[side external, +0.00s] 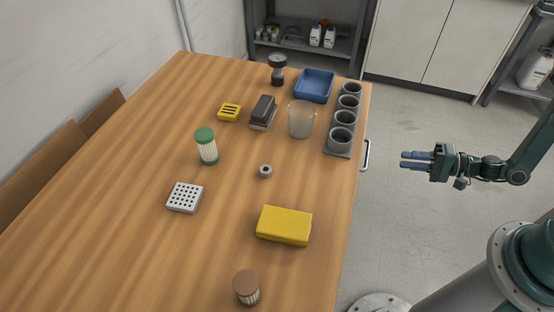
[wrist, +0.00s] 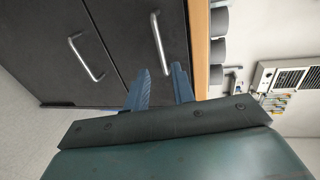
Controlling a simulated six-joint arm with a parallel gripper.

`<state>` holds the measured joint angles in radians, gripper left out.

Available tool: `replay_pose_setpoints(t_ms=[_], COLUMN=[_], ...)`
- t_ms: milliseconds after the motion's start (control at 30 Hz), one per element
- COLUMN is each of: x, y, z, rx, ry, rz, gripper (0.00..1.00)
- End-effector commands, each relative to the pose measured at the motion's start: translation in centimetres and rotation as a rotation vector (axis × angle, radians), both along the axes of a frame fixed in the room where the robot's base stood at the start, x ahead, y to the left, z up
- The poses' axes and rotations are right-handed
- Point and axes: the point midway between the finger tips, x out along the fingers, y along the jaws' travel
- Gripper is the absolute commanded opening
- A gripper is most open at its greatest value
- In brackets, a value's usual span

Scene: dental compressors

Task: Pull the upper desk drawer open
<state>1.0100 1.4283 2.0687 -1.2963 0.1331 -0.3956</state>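The wooden desk (side external: 140,130) has dark drawer fronts, which show in the wrist view. The upper drawer (wrist: 130,20) lies beside the desktop's wooden edge, and its metal bar handle (wrist: 159,45) is just beyond my fingertips. This handle (side external: 366,155) also sticks out from the desk's right side in the side view. The drawer looks shut. A second bar handle (wrist: 86,57) is on the drawer below. My gripper (side external: 403,160) is open and empty, to the right of the upper handle and apart from it. In the wrist view, the gap between its fingers (wrist: 159,86) is in line with that handle.
On the desktop near that edge stand a grey rack with several cups (side external: 340,152), a blue tray (side external: 314,86), a clear beaker (side external: 301,119) and a yellow box (side external: 284,225). The floor (side external: 410,125) between desk and arm is clear.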

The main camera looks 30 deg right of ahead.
Motion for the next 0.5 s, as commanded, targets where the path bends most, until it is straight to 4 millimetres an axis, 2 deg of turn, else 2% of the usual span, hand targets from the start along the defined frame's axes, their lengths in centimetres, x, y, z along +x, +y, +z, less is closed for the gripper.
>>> replay_pose_setpoints(t_ms=[500], x=[4.0], y=[4.2], z=[-1.2], rx=[0.000], ry=[0.000], rz=[0.004], gripper=[0.25])
